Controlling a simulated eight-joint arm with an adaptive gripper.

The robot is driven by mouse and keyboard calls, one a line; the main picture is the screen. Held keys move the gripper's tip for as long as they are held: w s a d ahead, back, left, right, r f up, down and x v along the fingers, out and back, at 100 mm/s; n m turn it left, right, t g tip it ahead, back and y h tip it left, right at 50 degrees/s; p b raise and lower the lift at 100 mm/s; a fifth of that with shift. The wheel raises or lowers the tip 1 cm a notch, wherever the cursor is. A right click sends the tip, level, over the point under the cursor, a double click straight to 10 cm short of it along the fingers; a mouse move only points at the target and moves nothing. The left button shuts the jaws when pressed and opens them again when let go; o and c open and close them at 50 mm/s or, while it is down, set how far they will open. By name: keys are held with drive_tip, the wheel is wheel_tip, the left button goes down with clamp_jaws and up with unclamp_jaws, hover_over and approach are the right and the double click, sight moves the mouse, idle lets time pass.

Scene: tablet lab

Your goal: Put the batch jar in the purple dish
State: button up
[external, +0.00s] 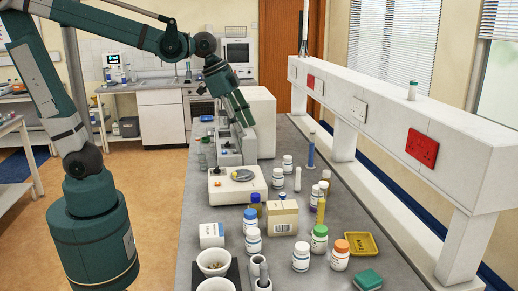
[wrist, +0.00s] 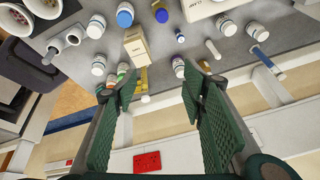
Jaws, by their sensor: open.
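Several white jars stand on the grey bench, among them one with a green lid (external: 319,240), one with an orange lid (external: 340,255), one with a blue lid (external: 251,218) and a white-lidded one (external: 301,257). I cannot tell which is the batch jar. No purple dish is recognisable in either view. My gripper (external: 241,112) hangs above the far part of the bench in the external view, apart from the jars. In the wrist view its green fingers (wrist: 160,80) are spread with nothing between them, and jars and a box show beyond the tips.
A cardboard box (external: 282,218), a balance (external: 237,186), a yellow tray (external: 359,243) and a green block (external: 369,279) share the crowded bench. White bowls (external: 213,262) stand at the near left. A raised white service rail (external: 385,113) runs along the right side.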

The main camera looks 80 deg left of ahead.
drive_tip(key=s+f+n+t, duration=0.2)
drive_tip(key=s+f+n, duration=0.2)
drive_tip(key=s, duration=1.2)
drive_tip(key=shift+d+f, duration=0.2)
drive_tip(key=shift+d, duration=0.25)
